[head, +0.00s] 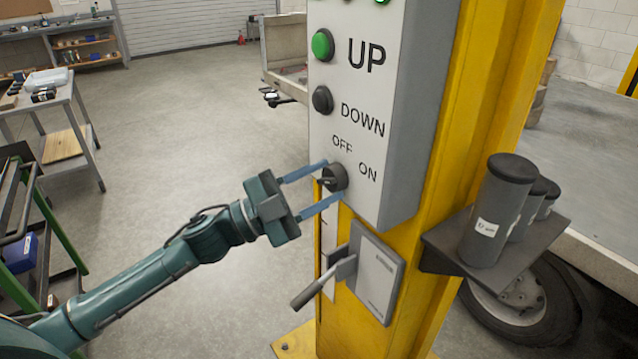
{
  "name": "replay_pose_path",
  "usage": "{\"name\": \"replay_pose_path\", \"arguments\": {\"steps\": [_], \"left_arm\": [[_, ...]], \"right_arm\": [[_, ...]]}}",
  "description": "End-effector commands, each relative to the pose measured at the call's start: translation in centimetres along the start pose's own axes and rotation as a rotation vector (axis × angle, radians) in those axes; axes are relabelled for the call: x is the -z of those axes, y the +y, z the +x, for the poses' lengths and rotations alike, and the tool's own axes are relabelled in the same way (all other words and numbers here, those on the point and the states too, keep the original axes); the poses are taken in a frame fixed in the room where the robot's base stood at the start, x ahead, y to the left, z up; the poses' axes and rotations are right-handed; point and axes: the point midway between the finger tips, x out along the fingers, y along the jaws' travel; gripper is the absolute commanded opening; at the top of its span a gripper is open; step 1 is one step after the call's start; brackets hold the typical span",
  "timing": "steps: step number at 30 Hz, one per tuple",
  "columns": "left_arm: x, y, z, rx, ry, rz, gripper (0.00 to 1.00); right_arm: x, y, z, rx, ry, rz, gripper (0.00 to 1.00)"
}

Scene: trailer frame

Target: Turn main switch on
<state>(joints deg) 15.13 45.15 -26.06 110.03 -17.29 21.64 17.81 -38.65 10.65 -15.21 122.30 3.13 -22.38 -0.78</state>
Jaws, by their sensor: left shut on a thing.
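The main switch (337,177) is a black rotary knob low on the grey control box (400,110), with the labels OFF above it and ON to its right. My left gripper (329,180) reaches in from the left, with one blue finger above the knob and the other below it. It is shut on the knob. The exact contact of the fingertips is partly hidden. The knob's handle points to the left. My right gripper is not in view.
A green UP button (322,45) and a black DOWN button (322,99) sit above the switch. A lever (325,283) on a grey plate is just below. Dark cylinders (497,210) stand on a shelf at right.

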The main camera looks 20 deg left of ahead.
Motion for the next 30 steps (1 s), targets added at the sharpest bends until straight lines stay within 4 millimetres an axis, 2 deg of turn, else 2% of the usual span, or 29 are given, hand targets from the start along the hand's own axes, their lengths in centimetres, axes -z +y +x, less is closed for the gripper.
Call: {"name": "replay_pose_path", "arguments": {"steps": [15, 16, 23, 30], "left_arm": [[-0.01, -0.12, 0.01, -0.007, 0.001, 0.023, 0.17], [-0.01, -0.12, 0.01, -0.007, 0.001, 0.023, 0.42], [-0.01, -0.08, 0.01, -0.007, 0.001, 0.020, 0.61], [-0.02, -0.03, -0.05, -0.007, 0.001, 0.018, 0.62]], "right_arm": [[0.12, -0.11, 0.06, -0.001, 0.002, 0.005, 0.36], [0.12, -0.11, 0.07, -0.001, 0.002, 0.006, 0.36], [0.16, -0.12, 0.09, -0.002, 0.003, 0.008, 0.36], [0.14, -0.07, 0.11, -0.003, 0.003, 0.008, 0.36]]}}
